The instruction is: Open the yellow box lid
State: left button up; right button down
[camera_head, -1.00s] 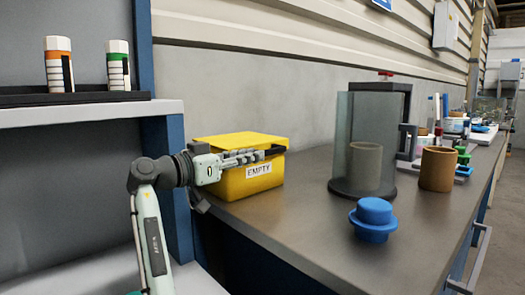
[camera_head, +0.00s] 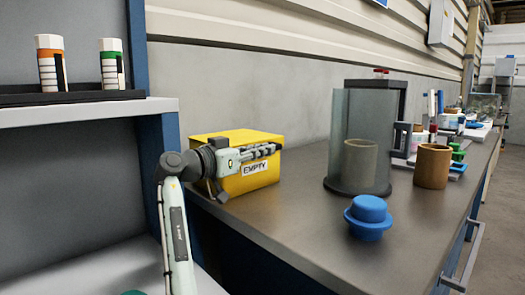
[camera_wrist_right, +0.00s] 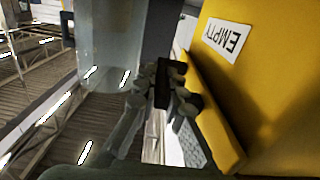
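The yellow box (camera_head: 262,180) stands at the left end of the grey counter, with an "EMPTY" label on its front. Its yellow lid (camera_head: 232,136) looks closed on top. My right gripper (camera_head: 275,148) is in front of the box, near the lid's front edge, and covers part of the front face. In the right wrist view the gripper (camera_wrist_right: 163,85) has its fingertips together, with nothing seen between them. The yellow box (camera_wrist_right: 275,85) fills the right side there, its label upside down. I cannot tell whether the fingers touch it. My left gripper is not in view.
A glass cylinder (camera_head: 345,125) with a brown cup inside stands right of the box. A blue lidded pot (camera_head: 369,216) and a brown cup (camera_head: 432,166) stand nearby. A shelf (camera_head: 90,112) with two striped bottles is at left. The counter's front middle is clear.

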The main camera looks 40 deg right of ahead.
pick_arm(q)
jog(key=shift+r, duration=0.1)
pick_arm(e)
jog(key=shift+r, duration=0.1)
jog(key=shift+r, duration=0.2)
jog(key=r+n+p, duration=0.1)
jog(key=r, duration=0.1)
jog(key=r+n+p, duration=0.1)
jog(key=r+p, duration=0.1)
jog(key=r+n+p, duration=0.1)
jog(key=shift+w+r, duration=0.25)
jog(key=shift+r, duration=0.15)
pick_arm(q)
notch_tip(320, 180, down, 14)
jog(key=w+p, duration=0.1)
jog(key=p, duration=0.1)
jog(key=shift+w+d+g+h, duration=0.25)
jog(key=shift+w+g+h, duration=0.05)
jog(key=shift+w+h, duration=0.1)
pick_arm(e)
jog(key=w+r, duration=0.3)
jog(key=r, duration=0.3)
jog(key=shift+a+r, duration=0.15)
jog(key=shift+r, duration=0.2)
